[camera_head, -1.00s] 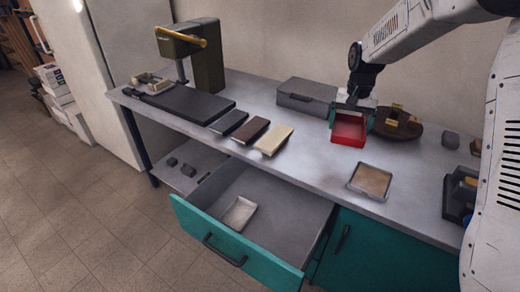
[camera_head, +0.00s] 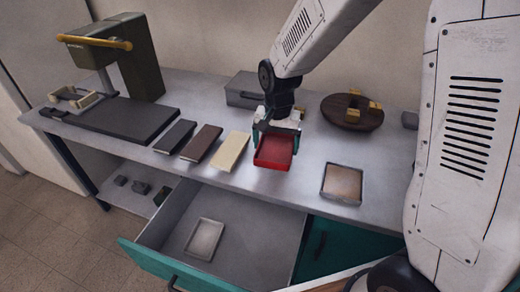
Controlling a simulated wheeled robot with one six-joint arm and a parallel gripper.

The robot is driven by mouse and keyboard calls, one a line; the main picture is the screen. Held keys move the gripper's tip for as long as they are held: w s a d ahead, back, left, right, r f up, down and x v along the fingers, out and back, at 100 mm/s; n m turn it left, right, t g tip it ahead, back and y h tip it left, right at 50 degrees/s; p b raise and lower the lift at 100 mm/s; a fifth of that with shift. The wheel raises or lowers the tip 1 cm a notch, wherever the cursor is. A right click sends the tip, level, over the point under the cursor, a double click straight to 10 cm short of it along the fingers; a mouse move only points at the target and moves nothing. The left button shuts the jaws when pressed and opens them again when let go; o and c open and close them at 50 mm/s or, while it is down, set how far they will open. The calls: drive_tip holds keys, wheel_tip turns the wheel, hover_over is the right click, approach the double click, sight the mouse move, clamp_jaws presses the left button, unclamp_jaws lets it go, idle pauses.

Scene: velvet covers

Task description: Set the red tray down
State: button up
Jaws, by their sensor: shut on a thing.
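The red tray (camera_head: 274,151) is a shallow open box, seen over the grey worktop between the cream book and the brown-filled tray. My gripper (camera_head: 276,132) is above its far edge, with teal fingers on either side, shut on the tray. The tray looks roughly level and empty. I cannot tell whether its underside touches the worktop.
A cream book (camera_head: 230,151), a brown book (camera_head: 201,143) and a dark book (camera_head: 175,136) lie to the left. A brown-filled tray (camera_head: 342,184) is to the right. A grey box (camera_head: 243,90) and round wooden board (camera_head: 352,112) stand behind. The drawer (camera_head: 255,238) below is open.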

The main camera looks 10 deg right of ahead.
sight(287, 139)
drive_tip(key=shift+m, duration=0.5)
drive_tip(key=s, duration=0.3)
drive_tip(key=s+a+f, duration=0.1)
drive_tip(key=s, duration=0.1)
drive_tip(key=s+a+f, duration=0.1)
drive_tip(key=s, duration=0.2)
drive_tip(key=shift+s+f, duration=0.2)
drive_tip(key=shift+s, duration=0.1)
drive_tip(key=w+d, duration=0.2)
drive_tip(key=w, duration=0.2)
drive_tip(key=w+d+f, duration=0.1)
drive_tip(key=w+d, duration=0.1)
drive_tip(key=w, duration=0.2)
drive_tip(key=w+d, duration=0.3)
drive_tip(key=w, duration=0.2)
drive_tip(key=shift+w+f, duration=0.1)
drive_tip(key=shift+f, duration=0.2)
drive_tip(key=shift+w+d+f, duration=0.1)
drive_tip(key=shift+w+f, duration=0.05)
drive_tip(key=shift+f, duration=0.75)
drive_tip(key=shift+w+d+f, duration=0.1)
drive_tip(key=shift+f, duration=0.75)
drive_tip(key=shift+f, duration=0.15)
drive_tip(key=o, duration=0.7)
